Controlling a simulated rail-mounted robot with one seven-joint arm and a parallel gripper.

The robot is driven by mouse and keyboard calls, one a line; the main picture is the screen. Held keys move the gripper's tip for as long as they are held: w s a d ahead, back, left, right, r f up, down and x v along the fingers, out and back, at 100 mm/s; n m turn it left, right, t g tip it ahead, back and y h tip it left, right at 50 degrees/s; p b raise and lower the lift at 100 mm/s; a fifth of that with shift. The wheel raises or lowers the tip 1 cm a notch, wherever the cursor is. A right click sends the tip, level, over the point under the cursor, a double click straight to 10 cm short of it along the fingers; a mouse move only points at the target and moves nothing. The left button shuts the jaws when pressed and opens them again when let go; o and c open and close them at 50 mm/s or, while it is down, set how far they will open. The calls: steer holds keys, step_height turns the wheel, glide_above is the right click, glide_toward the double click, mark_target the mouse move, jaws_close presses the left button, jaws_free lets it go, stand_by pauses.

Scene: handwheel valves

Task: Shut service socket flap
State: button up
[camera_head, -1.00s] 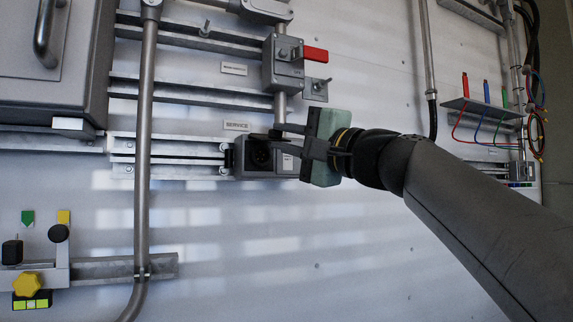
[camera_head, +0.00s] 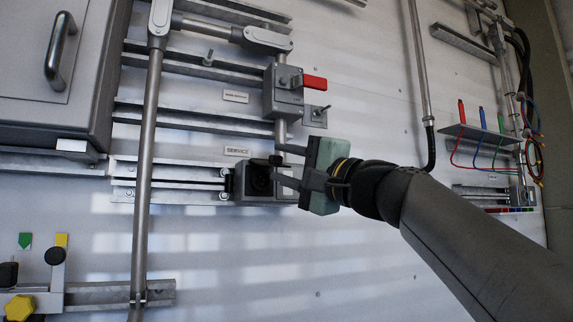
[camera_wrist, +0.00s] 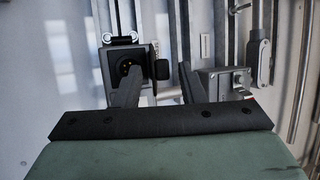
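The service socket (camera_head: 262,182) is a grey box on the wall under a SERVICE label. In the wrist view its round dark face with small brass pins (camera_wrist: 127,68) is uncovered. The flap (camera_wrist: 154,62) stands open, swung out from the socket's label side, with a dark rounded tab (camera_wrist: 162,69). My gripper (camera_head: 277,163) is right at the socket. Its two fingers are apart, one on each side of the flap in the wrist view (camera_wrist: 158,78). The lower finger partly covers the socket in both views. I cannot tell whether either finger touches the flap.
A switch box with a red handle (camera_head: 314,82) is just above. A vertical pipe (camera_head: 146,180) runs to the left, another (camera_head: 417,70) to the right. A shelf with coloured plugs (camera_head: 480,133) is at the far right. The wall below the socket is clear.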

steer(key=v, duration=0.7)
steer(key=shift+d, duration=0.2)
steer(key=shift+s, duration=0.1)
